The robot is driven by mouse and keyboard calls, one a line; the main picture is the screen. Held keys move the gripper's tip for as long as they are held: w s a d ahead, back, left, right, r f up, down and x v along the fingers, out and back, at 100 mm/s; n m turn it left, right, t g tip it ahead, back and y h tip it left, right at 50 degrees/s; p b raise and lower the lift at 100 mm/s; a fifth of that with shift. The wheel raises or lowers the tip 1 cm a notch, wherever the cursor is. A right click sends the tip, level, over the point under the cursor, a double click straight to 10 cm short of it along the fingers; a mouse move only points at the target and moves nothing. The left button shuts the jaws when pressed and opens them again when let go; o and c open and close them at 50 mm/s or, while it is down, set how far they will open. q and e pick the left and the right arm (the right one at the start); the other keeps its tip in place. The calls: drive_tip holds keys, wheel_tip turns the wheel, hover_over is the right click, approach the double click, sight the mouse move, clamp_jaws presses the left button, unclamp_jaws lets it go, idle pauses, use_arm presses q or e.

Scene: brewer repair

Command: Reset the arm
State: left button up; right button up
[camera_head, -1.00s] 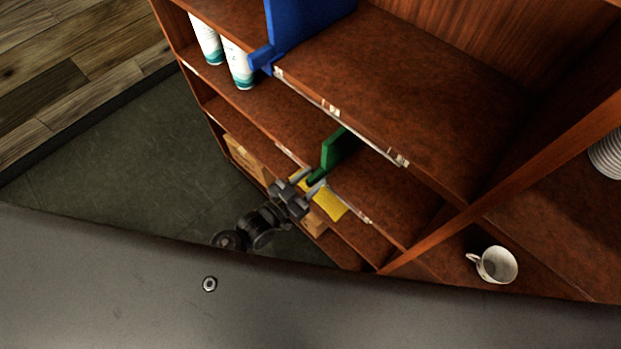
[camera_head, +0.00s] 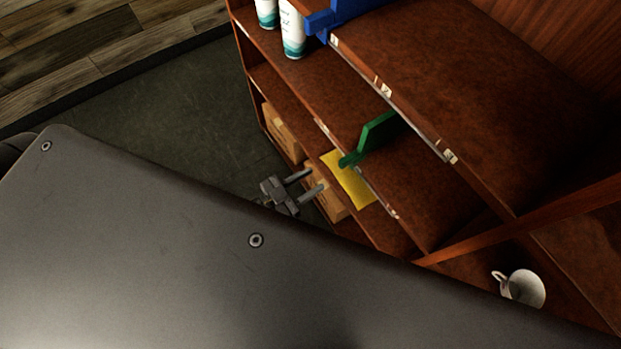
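My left gripper (camera_head: 317,179) shows near the middle of the head view, just past the edge of a dark grey panel that hides the rest of its arm. Its two fingers are apart with nothing seen between them. They point right, toward the lower shelves of a brown wooden shelf unit (camera_head: 440,90). A box on the lower shelf shows behind the fingertips; I cannot tell whether they touch it. My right gripper is not in view.
A green divider (camera_head: 376,135) and a yellow sheet (camera_head: 347,178) are at the shelf edges near the gripper. A blue divider (camera_head: 319,22), white-and-teal containers (camera_head: 292,32), cardboard boxes (camera_head: 283,134) and a white cup (camera_head: 526,288) are on the unit. The dark floor (camera_head: 170,130) left is clear.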

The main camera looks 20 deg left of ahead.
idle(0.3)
use_arm(q)
drive_tip(key=s+a+f+n+g+y, duration=0.1)
drive_tip(key=s+a+f+g+y, duration=0.15)
drive_tip(key=f, duration=0.65)
drive_tip(key=s+a+f+n+g+y, duration=0.1)
drive_tip(key=s+a+f+g+y, duration=0.15)
drive_tip(key=f, duration=0.65)
drive_tip(key=s+a+f+n+g+y, duration=0.1)
drive_tip(key=s+a+f, duration=0.2)
drive_tip(key=f, duration=0.6)
drive_tip(key=s+a+f+g+y, duration=0.2)
drive_tip(key=s+a+f+g, duration=0.1)
drive_tip(key=s+f, duration=0.5)
drive_tip(key=s+a+f+n+g+y, duration=0.1)
drive_tip(key=s+a+f+g+y, duration=0.1)
drive_tip(key=s+f, duration=0.6)
drive_tip(key=s+a+g, duration=0.1)
drive_tip(key=s+g, duration=0.1)
drive_tip(key=s, duration=0.2)
drive_tip(key=shift+a+n+g, duration=0.3)
drive_tip(key=shift+a+g, duration=0.1)
